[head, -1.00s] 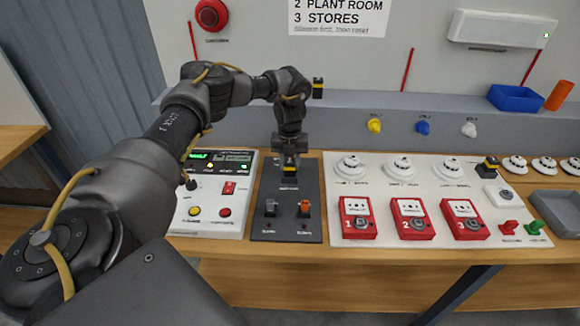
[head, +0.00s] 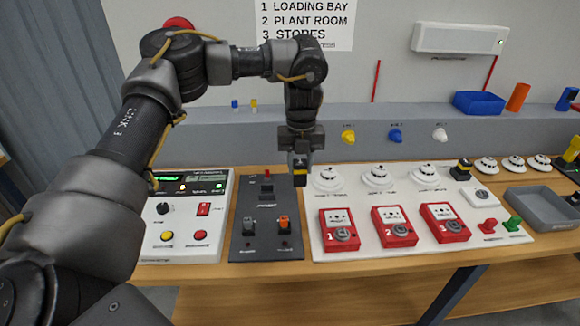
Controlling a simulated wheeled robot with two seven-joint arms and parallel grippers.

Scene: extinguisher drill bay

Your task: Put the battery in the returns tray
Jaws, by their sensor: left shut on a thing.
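My left gripper (head: 301,156) is shut on the battery (head: 300,173), a small black block with a yellow band. It holds the battery upright above the bench, near the gap between the dark panel (head: 248,222) and the white detector board. A grey open tray (head: 571,221), which looks like the returns tray, lies at the right end of the bench, well to the right of the gripper. Its visible floor is bare. My right gripper is not in view.
A similar black-and-yellow block (head: 462,169) stands at the white board's right end. Red call points (head: 396,227), white detectors (head: 377,177) and red and green knobs lie between the gripper and the tray. A blue bin (head: 480,104) sits on the back ledge.

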